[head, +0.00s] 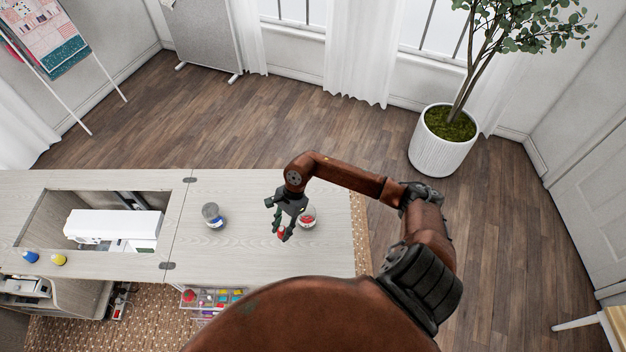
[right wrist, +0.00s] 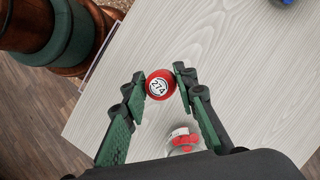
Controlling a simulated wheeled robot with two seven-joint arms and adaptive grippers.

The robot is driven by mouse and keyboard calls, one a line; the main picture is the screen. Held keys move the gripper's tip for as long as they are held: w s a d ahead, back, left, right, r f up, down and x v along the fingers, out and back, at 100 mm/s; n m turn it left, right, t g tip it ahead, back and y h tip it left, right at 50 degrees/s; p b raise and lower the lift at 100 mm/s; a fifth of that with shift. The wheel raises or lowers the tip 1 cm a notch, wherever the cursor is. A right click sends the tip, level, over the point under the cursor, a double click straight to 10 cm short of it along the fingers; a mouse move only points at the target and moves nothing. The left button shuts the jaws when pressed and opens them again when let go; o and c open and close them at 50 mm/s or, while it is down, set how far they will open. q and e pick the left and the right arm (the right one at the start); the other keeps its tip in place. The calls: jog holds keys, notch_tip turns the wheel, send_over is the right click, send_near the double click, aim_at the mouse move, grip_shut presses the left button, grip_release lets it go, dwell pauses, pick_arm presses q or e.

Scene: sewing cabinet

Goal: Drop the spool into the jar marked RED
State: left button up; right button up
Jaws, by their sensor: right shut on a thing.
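My right gripper (head: 281,229) is shut on a red spool (right wrist: 160,85) with "274" on its end; the spool also shows in the head view (head: 281,233). The fingertips hold it from both sides, above the cabinet top. A clear jar (head: 308,222) with red inside or on it stands just to the right of the gripper in the head view. In the right wrist view the jar (right wrist: 184,136) sits between the fingers, nearer the palm than the spool. Its lettering is too small to read. My left gripper is not in view.
A second jar (head: 213,215) with a blue patch stands to the left. A blue spool (head: 30,256) and a yellow spool (head: 59,259) are at the far left. A white sewing machine (head: 114,229) sits in the cabinet opening. The cabinet top (head: 240,250) is otherwise mostly clear.

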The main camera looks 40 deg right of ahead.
jog(key=w+d+r+m+t+h+p, duration=0.1)
jog(key=d+r+m+t+h+p, duration=0.3)
jog(key=d+r+m+p, duration=0.85)
pick_arm(q)
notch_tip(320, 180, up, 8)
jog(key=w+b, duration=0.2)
jog(key=b, duration=0.3)
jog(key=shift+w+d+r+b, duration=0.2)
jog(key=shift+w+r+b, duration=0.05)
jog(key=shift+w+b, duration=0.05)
pick_arm(e)
notch_tip(320, 180, down, 8)
jog(key=d+m+t, duration=0.1)
jog(key=d+m, duration=0.1)
jog(key=m, duration=0.1)
jog(key=shift+f+y, duration=0.25)
jog(key=shift+y, duration=0.15)
jog(key=shift+w, duration=0.1)
jog(key=o, duration=0.9)
jog(key=shift+o, duration=0.2)
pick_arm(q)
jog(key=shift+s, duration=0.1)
